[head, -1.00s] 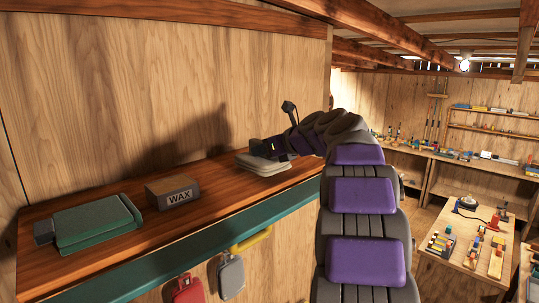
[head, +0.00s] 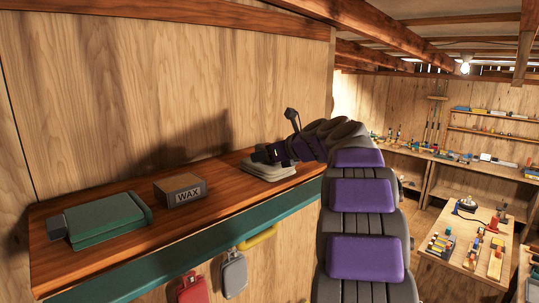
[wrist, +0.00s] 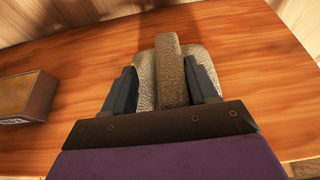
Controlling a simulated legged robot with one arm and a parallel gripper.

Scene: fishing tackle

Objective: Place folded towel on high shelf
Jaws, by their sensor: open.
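A folded grey-beige towel (head: 268,173) lies on the wooden shelf (head: 225,190), near its right end in the head view. In the wrist view the towel (wrist: 145,80) lies flat on the wood, with a raised fold along its middle. My gripper (head: 264,154) is right over the towel at the shelf's level. In the wrist view my gripper (wrist: 163,80) is open, with one finger on each side of the raised fold. Gaps show between the fingers and the fold. I cannot tell whether the fingertips touch the towel's lower layer.
A box marked WAX (head: 180,189) and a green folded item (head: 105,217) stand on the shelf to the left. A wooden wall rises behind. Red and grey items (head: 233,275) hang below the shelf's green front. Clear wood lies between the wax box and towel.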

